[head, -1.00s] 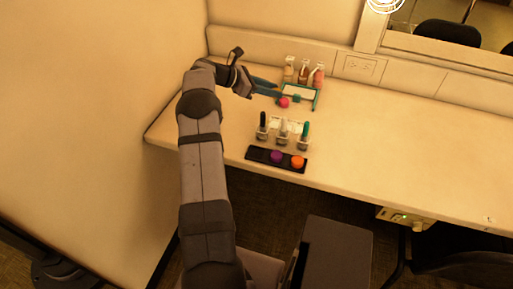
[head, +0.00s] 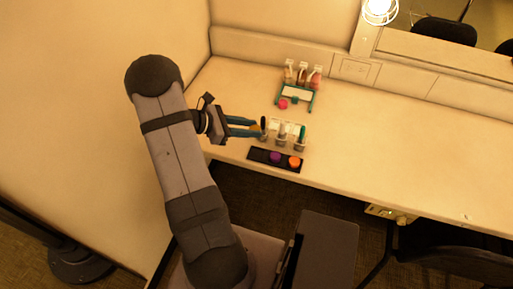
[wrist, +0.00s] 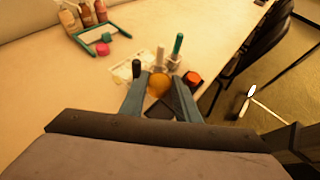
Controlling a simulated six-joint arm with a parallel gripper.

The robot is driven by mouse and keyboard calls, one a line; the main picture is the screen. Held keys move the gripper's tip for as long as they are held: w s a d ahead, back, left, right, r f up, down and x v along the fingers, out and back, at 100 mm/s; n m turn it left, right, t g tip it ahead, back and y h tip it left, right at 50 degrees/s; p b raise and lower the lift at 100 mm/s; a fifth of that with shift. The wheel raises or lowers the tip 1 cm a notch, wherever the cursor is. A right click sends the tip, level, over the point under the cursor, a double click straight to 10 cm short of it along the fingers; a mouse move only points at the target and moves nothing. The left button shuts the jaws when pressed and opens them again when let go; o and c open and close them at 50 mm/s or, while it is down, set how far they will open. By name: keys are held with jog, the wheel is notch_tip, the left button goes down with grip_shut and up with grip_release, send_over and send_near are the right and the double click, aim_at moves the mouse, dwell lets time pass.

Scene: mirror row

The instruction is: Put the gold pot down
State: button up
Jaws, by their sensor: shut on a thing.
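The gold pot (wrist: 159,84) sits between the two teal fingers of my gripper (wrist: 161,90), which are shut on it. In the head view my gripper (head: 257,128) is over the table's left part, just left of the brush holders; the pot is barely discernible there. A black tray (head: 256,155) lies at the table's front edge. It bears a purple pot (head: 275,157) in the middle and an orange pot (head: 295,162) at its right; its left end is bare. The orange pot also shows in the wrist view (wrist: 192,78); the purple one is hidden there.
Holders with a black (head: 263,124), a pale (head: 282,130) and a green (head: 301,131) handle stand behind the tray, close to my fingers. A pink pot (head: 283,104) is beside a teal-framed stand (head: 309,104), with bottles (head: 302,73) behind. The table's right is clear.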

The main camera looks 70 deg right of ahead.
aim_at(252, 155)
jog(key=shift+s+a+r+p, duration=0.3)
jog(key=shift+s+a, duration=0.2)
jog(key=shift+a, duration=0.25)
jog(key=shift+f+p, duration=1)
jog(key=shift+f, duration=4)
jog(key=o, duration=1)
jog(key=shift+f, duration=0.1)
jog(key=shift+o, duration=0.2)
jog(key=b+v, duration=0.3)
jog(key=v, duration=0.9)
jog(key=shift+b, duration=0.4)
jog(key=shift+w, duration=0.1)
jog(key=w+a+r+m+t+y, duration=0.1)
jog(key=a+r+m+t+y, duration=0.1)
jog(key=a, duration=1)
jog(key=w+a+r+m+t+y, duration=0.2)
jog(key=a+m+t+y, duration=0.1)
jog(key=a, duration=0.9)
jog(key=w+a+r+m+t+y, duration=0.1)
jog(key=a+r+m+t+y, duration=0.1)
jog(key=a, duration=1)
jog(key=r+t, duration=0.1)
jog(key=t, duration=0.1)
jog(key=shift+w+t, duration=0.35)
jog(key=shift+t, duration=0.05)
